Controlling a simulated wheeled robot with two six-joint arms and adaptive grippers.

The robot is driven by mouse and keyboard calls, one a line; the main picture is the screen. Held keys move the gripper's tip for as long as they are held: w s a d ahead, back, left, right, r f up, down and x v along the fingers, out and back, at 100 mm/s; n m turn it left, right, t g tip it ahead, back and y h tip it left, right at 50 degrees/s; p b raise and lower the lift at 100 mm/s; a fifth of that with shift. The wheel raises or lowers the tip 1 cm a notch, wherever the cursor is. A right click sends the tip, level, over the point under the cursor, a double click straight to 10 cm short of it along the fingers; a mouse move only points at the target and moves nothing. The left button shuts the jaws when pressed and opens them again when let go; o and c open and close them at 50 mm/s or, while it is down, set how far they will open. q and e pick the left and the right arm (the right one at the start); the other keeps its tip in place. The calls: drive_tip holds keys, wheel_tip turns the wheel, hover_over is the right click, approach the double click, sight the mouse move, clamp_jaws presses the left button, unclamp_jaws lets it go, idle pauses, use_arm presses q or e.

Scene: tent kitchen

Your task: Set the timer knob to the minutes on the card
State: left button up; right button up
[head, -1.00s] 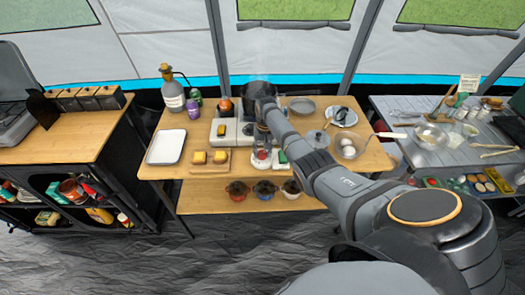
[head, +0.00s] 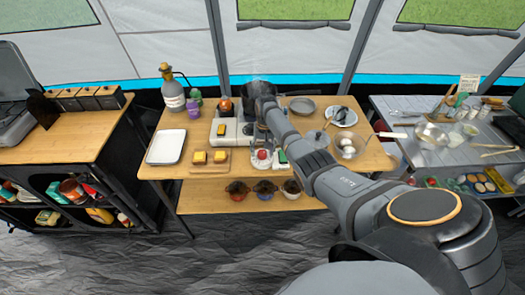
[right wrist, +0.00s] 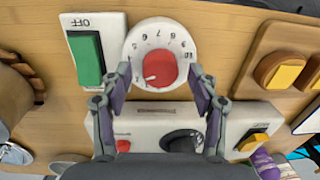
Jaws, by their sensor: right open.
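The timer is a white round dial with a red knob (right wrist: 160,68), and its pale pointer mark sits at the lower left of the knob in the right wrist view. The timer also shows on the middle table in the head view (head: 262,155). My right gripper (right wrist: 160,80) is open, with one finger on each side of the knob and a gap to the red part. A small pale card (head: 469,83) stands at the back of the right table, its text too small to read. My left gripper is out of view.
Beside the timer is a white box with a green switch (right wrist: 88,60) marked OFF. A white stove panel with a black knob (right wrist: 183,140) lies below it in the wrist view. A wooden board (right wrist: 282,62) with yellow blocks is to the right.

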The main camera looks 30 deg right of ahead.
sight(264, 152)
wheel_tip(264, 152, up, 12)
drive_tip(key=shift+s+d+f, duration=0.15)
drive_tip(key=shift+s+d, duration=0.05)
drive_tip(key=shift+d, duration=0.1)
